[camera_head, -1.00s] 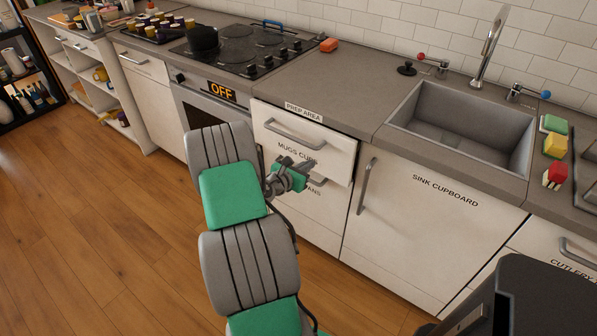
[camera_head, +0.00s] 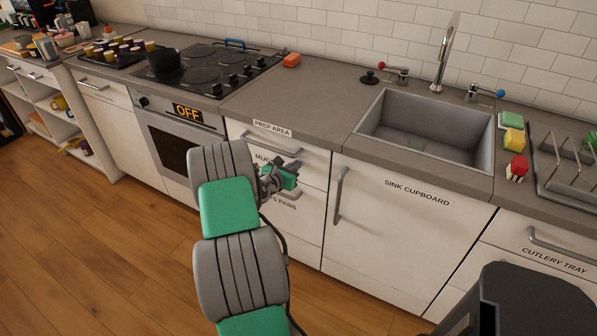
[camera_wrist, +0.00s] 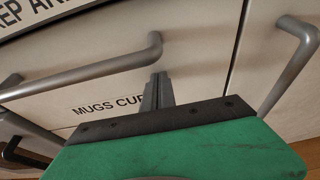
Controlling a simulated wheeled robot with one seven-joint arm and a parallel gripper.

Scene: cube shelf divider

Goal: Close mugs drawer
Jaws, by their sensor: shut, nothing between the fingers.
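The mugs drawer (camera_head: 307,165) is the upper white drawer below the counter's "PREP AREA" label, and its front looks flush with the cabinet. In the wrist view its front (camera_wrist: 200,60) bears a "MUGS CUPS" label, partly hidden, and a grey bar handle (camera_wrist: 95,70). My gripper (camera_head: 290,166) is in front of the drawer, below the handle, covering part of the label. In the wrist view my gripper (camera_wrist: 158,82) is shut and empty, its fingertips at or very near the drawer front beside the handle's right end. Contact cannot be told.
The pans drawer (camera_head: 300,222) is directly below. The sink cupboard (camera_head: 400,235) with its vertical handle (camera_head: 339,196) is to the right. The oven (camera_head: 165,145) is to the left. The counter (camera_head: 300,105) overhangs above. The wooden floor (camera_head: 110,240) is clear.

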